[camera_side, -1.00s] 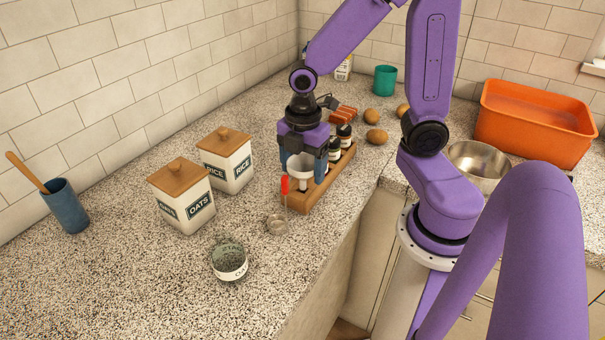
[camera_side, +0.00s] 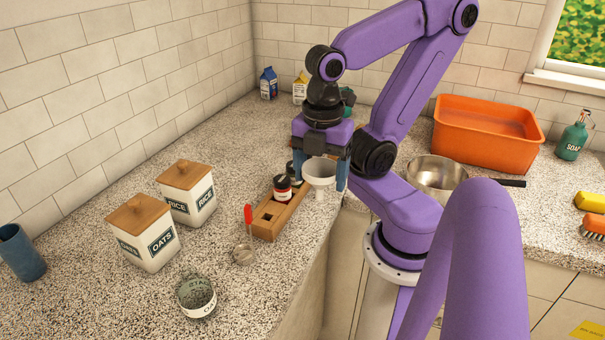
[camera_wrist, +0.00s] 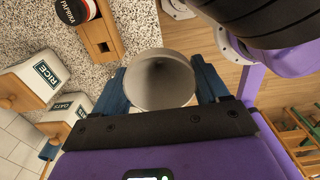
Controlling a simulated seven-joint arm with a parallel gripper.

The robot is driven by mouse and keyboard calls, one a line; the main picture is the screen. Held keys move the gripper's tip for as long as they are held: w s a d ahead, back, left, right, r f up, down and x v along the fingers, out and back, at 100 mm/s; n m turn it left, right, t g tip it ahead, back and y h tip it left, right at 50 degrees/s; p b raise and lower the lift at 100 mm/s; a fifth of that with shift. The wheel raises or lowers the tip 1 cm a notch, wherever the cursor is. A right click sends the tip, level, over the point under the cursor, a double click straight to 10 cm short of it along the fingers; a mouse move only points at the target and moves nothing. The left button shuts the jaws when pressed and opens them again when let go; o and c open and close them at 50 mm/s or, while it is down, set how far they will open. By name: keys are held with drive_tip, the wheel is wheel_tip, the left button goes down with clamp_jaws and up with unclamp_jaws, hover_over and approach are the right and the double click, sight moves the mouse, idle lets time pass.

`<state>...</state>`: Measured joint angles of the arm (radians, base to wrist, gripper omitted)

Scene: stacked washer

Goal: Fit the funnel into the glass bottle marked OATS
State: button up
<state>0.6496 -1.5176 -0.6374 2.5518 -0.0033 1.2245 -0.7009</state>
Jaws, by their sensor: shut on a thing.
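My gripper (camera_side: 322,178) is shut on the white funnel (camera_side: 319,173), its blue fingers on either side of the rim. The funnel is upright, wide mouth up, and held in the air by the counter's right edge. In the wrist view the funnel (camera_wrist: 160,80) shows from above between the fingers. A round glass vessel (camera_side: 195,292) stands at the counter's front, with a white label only partly readable, seemingly starting with O. A lidded white canister (camera_side: 146,238) also reads OATS. My gripper is well behind and to the right of both.
A wooden rack (camera_side: 283,213) with an empty square hole and small dark bottles stands left of the funnel. A red-handled utensil (camera_side: 247,225) is in front of it. The RICE canister (camera_side: 190,196) and a blue cup (camera_side: 20,252) are left. Counter around the glass vessel is mostly clear.

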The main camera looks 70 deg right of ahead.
drive_tip(key=shift+s+r, duration=0.55)
drive_tip(key=shift+s, duration=0.35)
drive_tip(key=shift+r, duration=1.9)
drive_tip(key=w+a+f, duration=0.1)
drive_tip(key=w+a, duration=0.6)
drive_tip(key=a, duration=0.4)
drive_tip(key=w+a+f, duration=0.1)
drive_tip(key=w+a, duration=0.7)
drive_tip(key=a, duration=0.4)
drive_tip(key=shift+w+a+f, duration=0.2)
drive_tip(key=shift+w+a, duration=0.05)
drive_tip(key=shift+a, duration=0.05)
drive_tip(key=shift+f, duration=2.1)
